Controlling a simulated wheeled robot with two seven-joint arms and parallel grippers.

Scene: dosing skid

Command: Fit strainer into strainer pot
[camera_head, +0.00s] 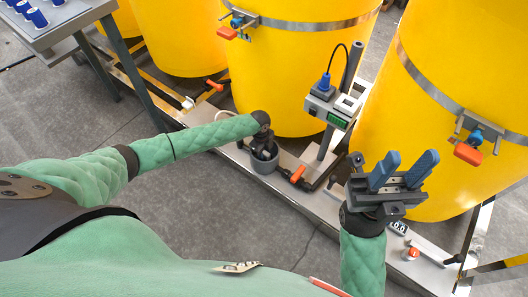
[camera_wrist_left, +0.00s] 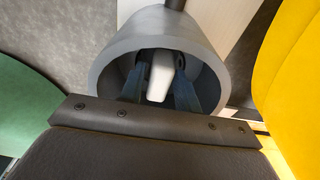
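The strainer pot (camera_head: 265,167) is a grey, open-topped cup on the skid's base plate. In the left wrist view the pot (camera_wrist_left: 112,50) is seen into from its mouth. My left gripper (camera_head: 264,152) points down into it. Its blue fingers (camera_wrist_left: 160,78) are inside the rim, on either side of a white piece (camera_wrist_left: 161,72), which looks like the strainer's grip. My right gripper (camera_head: 403,170) is open and empty, fingers pointing up, at the right.
Large yellow tanks (camera_head: 285,70) stand behind the pot. A post with a small control box (camera_head: 334,108) and an orange-handled valve (camera_head: 298,173) stand right of the pot. A side table with blue-capped vials (camera_head: 38,17) is at the upper left. The floor in front is clear.

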